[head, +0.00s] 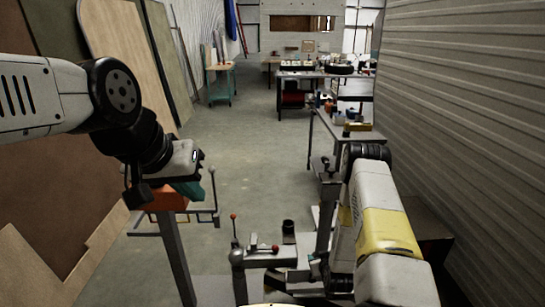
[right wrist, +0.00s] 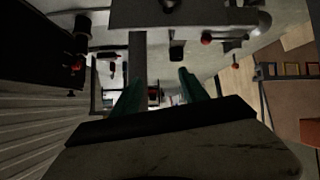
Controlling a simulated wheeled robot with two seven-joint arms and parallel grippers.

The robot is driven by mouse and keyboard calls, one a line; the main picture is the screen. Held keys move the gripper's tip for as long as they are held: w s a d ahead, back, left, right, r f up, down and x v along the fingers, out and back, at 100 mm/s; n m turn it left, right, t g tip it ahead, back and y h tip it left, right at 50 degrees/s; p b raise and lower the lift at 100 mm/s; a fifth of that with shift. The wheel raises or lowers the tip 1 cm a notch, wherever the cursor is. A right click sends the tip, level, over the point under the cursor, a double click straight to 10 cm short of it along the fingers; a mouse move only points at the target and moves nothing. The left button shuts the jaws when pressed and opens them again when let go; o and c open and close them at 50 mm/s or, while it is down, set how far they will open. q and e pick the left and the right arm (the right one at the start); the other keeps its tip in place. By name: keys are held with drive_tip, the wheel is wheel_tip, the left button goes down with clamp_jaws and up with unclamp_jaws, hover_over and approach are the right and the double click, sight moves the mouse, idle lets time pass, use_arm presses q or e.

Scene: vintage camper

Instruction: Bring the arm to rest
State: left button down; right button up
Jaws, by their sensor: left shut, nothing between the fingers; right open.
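My left arm comes in from the left in the head view, its wrist bent down. My left gripper (head: 187,187) has teal fingers, seen partly behind the wrist, and they are shut with nothing between them. It is above or in front of an orange part (head: 165,201) on a grey post; I cannot tell whether they touch. My right arm rises at the lower right in the head view and folds down at its black joint; its fingers are not clear there. In the right wrist view my right gripper (right wrist: 158,92) has its two teal fingers apart and empty.
A grey machine with red-knobbed levers (head: 265,257) stands low in front, between my arms. A workbench (head: 343,129) with small items runs beside the ribbed wall (head: 462,110) on the right. Wooden panels (head: 121,50) lean at the left. The concrete floor (head: 245,135) in the middle is clear.

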drive_tip(key=w+r+g, duration=0.1)
drive_tip(key=w+r, duration=0.1)
drive_tip(key=r, duration=0.7)
drive_tip(key=w+r, duration=0.3)
drive_tip(key=r, duration=0.5)
drive_tip(key=s+r+m+g, duration=0.1)
drive_tip(key=s+r, duration=0.3)
drive_tip(key=r, duration=1.2)
drive_tip(key=s+a+r+g+y, duration=0.1)
drive_tip(key=s+a+r+g, duration=0.15)
drive_tip(key=s+r, duration=1.4)
drive_tip(key=s+a+m, duration=0.1)
drive_tip(key=s, duration=1.2)
drive_tip(key=shift+s+a+r+y, duration=0.2)
drive_tip(key=shift+a+r+y, duration=0.15)
drive_tip(key=shift+y, duration=0.05)
drive_tip(key=shift+g, duration=0.25)
